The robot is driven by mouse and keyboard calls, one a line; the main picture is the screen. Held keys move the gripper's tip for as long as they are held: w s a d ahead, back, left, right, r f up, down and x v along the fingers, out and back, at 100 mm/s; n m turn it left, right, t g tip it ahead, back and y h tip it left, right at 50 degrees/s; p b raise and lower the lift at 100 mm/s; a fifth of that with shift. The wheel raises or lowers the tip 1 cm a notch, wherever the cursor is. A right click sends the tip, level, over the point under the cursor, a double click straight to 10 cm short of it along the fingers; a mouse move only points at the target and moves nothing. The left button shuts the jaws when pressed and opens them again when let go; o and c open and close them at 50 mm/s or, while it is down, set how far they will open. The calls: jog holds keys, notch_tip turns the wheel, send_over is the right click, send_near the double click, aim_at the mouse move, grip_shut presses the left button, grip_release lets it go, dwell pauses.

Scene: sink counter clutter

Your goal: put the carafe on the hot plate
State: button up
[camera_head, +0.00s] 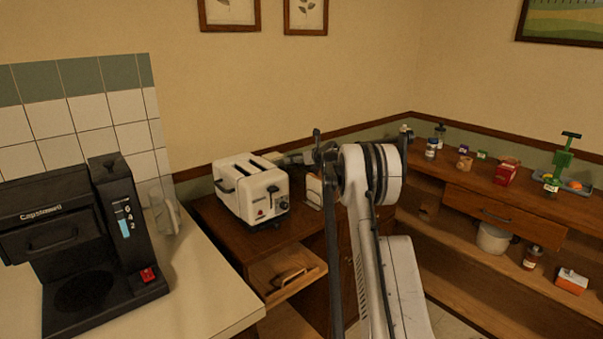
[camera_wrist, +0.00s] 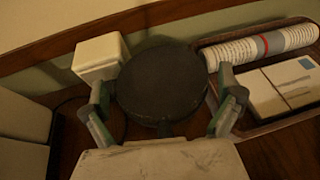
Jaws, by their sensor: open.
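The black coffee maker (camera_head: 85,240) stands on the pale counter at the left in the head view, with its round dark hot plate (camera_head: 85,290) bare. My gripper (camera_head: 325,158) is over the far corner of the wooden cabinet, right of the toaster. In the wrist view my gripper (camera_wrist: 163,88) is open, its fingers on either side of a dark round object (camera_wrist: 160,75). This may be the carafe seen from above, but I cannot tell for sure. Whether the fingers touch it is unclear. In the head view no carafe is visible; my arm hides part of that corner.
A white toaster (camera_head: 252,190) sits on the cabinet top. The wrist view shows a cream block (camera_wrist: 101,54) beside the round object and a tray (camera_wrist: 270,128) with a patterned roll (camera_wrist: 262,45) and a white box (camera_wrist: 285,85). An open drawer (camera_head: 287,272) juts out below the toaster.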

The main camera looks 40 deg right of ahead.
jog(key=c, duration=1.7)
jog(key=shift+r, duration=0.1)
